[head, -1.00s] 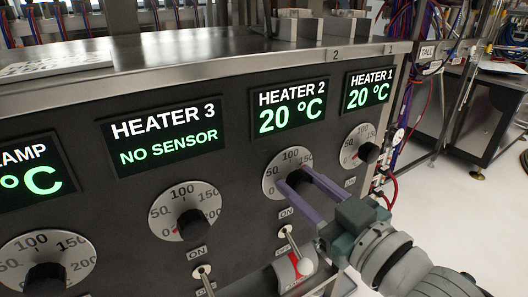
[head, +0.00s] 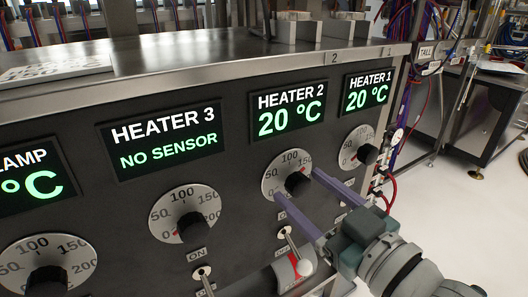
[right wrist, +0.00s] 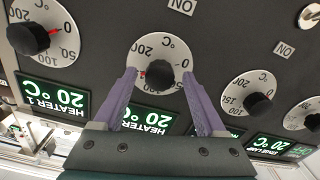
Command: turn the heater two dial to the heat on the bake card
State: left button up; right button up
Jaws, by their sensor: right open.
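The heater two dial (head: 275,177) is a pale round scale with a black knob (head: 298,182), under the HEATER 2 display (head: 288,115) reading 20 °C. My left gripper is out of view.
The heater one dial (head: 352,148) is close on the right, the heater three dial (head: 185,212) on the left. A toggle switch (head: 290,242) with a pale lever sits below the heater two dial. Cables hang at the cabinet's right edge.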

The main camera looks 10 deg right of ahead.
jog(key=p+v, duration=0.2)
jog(key=v, duration=0.6)
jog(key=shift+s, duration=0.3)
jog(key=shift+d+r, duration=0.1)
